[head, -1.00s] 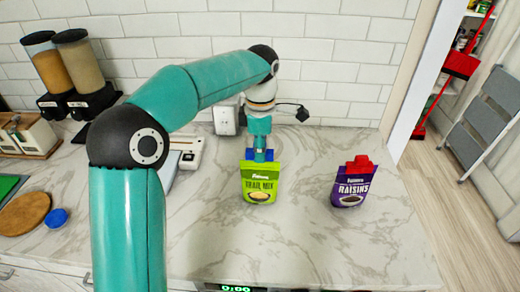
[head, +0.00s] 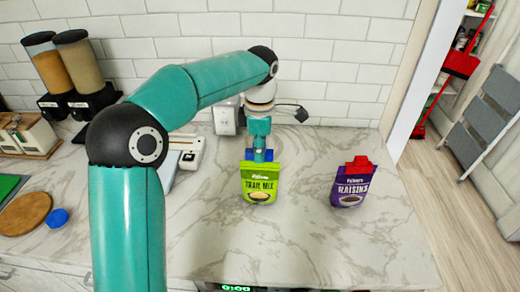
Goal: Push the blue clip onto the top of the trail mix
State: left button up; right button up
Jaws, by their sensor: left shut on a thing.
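The green trail mix bag (head: 260,184) stands upright on the marble counter in the middle of the head view. My left gripper (head: 259,153) is right at the top edge of the bag, pointing down. It is shut on the blue clip (head: 249,154), whose ends show on both sides of the fingers. The clip is at the bag's top edge; I cannot tell how far it sits over it. My right gripper is not in view.
A purple raisins bag (head: 352,186) with a red clip (head: 360,164) on top stands to the right. Two dispensers (head: 80,65), a round wooden board (head: 25,213) and a blue lid (head: 58,217) are at the left. The counter front is clear.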

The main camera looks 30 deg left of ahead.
pick_arm(q)
jog(key=shift+f+b, duration=1.05)
jog(key=shift+f, duration=0.45)
jog(key=o, duration=0.9)
jog(key=shift+r, duration=0.1)
notch_tip(320, 180, up, 11)
jog(key=shift+w+f, duration=0.1)
jog(key=shift+r, duration=0.45)
